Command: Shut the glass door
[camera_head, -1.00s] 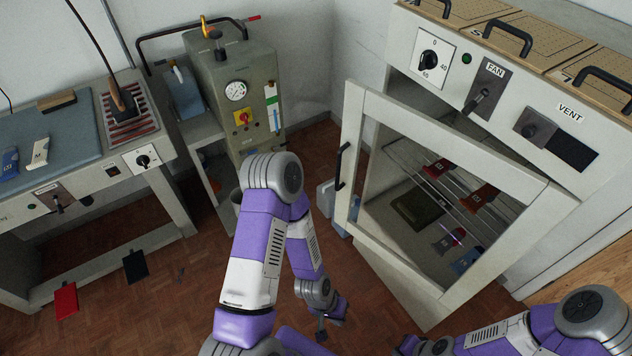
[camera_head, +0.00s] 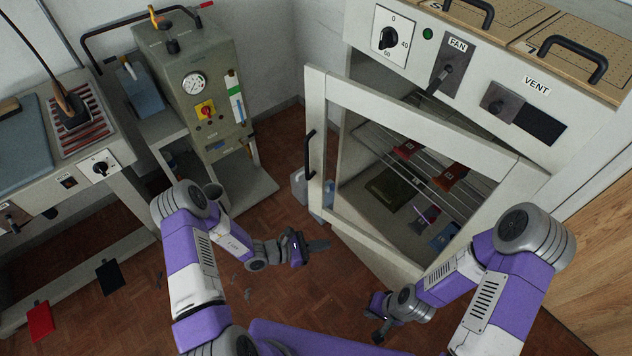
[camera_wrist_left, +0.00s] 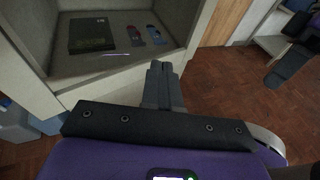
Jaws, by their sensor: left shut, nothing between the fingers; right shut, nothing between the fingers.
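The glass door (camera_head: 318,140) of the cabinet is partly open, its white frame swung out toward me with a black handle (camera_head: 309,155) on its left side. Through the pane I see the cabinet's inside with a wire rack (camera_head: 385,150) and red and blue items. My left gripper (camera_head: 318,245) is shut and empty, in front of and below the door's lower left corner, apart from the handle. In the left wrist view its shut fingers (camera_wrist_left: 161,85) point toward the cabinet's lower opening. My right gripper (camera_head: 378,336) is shut and empty, low over the floor in front of the cabinet.
A grey machine with a gauge (camera_head: 194,83) stands at the back left, beside a workbench (camera_head: 75,145). A pale container (camera_head: 299,186) sits on the floor behind the door's handle side. The wooden floor (camera_head: 290,300) between my arms is mostly clear.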

